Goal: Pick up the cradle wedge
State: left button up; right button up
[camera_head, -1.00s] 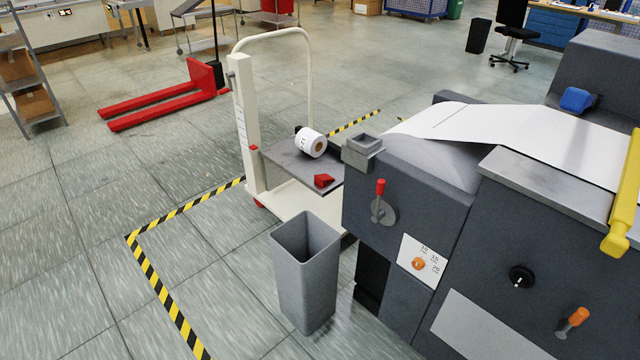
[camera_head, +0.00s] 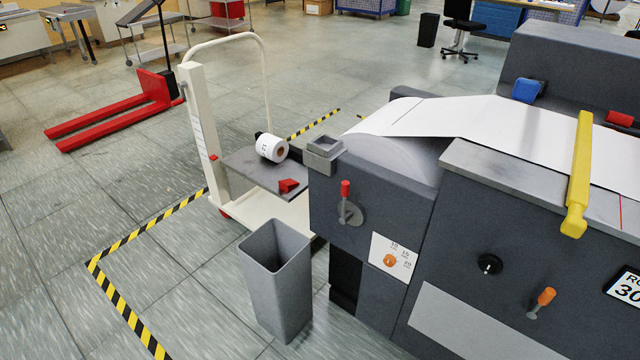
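A small red wedge (camera_head: 289,186), which looks like the cradle wedge, lies on the dark grey shelf (camera_head: 243,166) of a white lift cart. A white roll (camera_head: 271,148) with a brown core lies on the same shelf, behind the wedge and apart from it. Another red piece (camera_head: 620,119) shows at the right edge on top of the printing machine; its shape is hard to tell. Neither of my grippers is in view.
The grey printing machine (camera_head: 390,215) with its white paper web fills the right side. A grey open bin (camera_head: 277,275) stands on the floor before the cart. Yellow-black tape (camera_head: 124,305) marks the floor. A red pallet jack (camera_head: 110,115) stands at left.

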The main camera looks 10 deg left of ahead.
aim_at(288, 185)
jog(key=i+j+z, duration=0.4)
jog(key=j, duration=0.2)
jog(key=j+z, duration=0.25)
jog(key=i+j+z, duration=0.2)
jog(key=j, duration=0.2)
jog(key=i+j+z, duration=0.1)
jog(key=j, duration=0.95)
jog(key=i+j+z, duration=0.1)
jog(key=j, duration=0.9)
jog(key=i+j+z, duration=0.1)
jog(key=j, duration=0.95)
jog(key=i, duration=0.05)
